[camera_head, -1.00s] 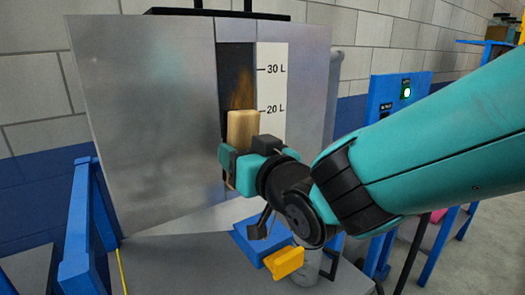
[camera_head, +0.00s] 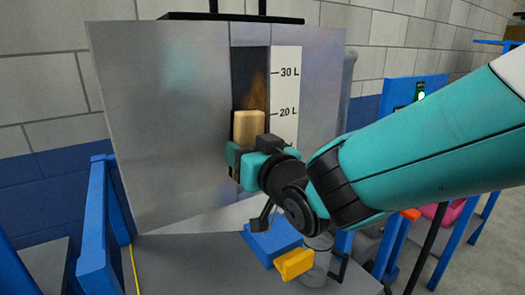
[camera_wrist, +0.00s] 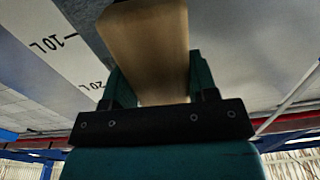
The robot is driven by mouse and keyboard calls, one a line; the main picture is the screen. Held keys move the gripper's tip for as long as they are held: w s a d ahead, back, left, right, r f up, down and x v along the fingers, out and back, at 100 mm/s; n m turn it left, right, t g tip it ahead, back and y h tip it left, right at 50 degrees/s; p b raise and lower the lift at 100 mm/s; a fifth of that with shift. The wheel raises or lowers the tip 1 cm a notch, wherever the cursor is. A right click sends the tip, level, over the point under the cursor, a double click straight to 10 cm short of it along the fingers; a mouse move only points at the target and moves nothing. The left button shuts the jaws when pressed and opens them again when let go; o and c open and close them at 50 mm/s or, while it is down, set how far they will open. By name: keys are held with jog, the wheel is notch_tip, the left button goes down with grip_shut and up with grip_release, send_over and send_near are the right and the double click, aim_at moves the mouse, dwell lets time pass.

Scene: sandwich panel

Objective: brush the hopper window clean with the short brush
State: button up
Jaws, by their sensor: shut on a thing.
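My gripper (camera_head: 247,165) is shut on a pale wooden block, the short brush (camera_head: 249,126), in front of the hopper window. The brush also shows between the jaws in the wrist view (camera_wrist: 150,45). The hopper window (camera_head: 251,65) is a dark upright strip in the grey metal hopper (camera_head: 180,110). A brown-orange smear (camera_head: 257,92) shows on the window just above the brush. Below that, the brush and gripper hide the window. I cannot tell whether the bristles touch it.
A white scale (camera_head: 286,95) marked 20 L and 30 L runs along the window's right side. Below are a blue block (camera_head: 272,241), a yellow piece (camera_head: 294,264) and a grey cylindrical container (camera_head: 317,262). A blue rail (camera_head: 97,235) stands at the left.

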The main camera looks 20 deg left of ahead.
jog(key=shift+x, duration=0.9)
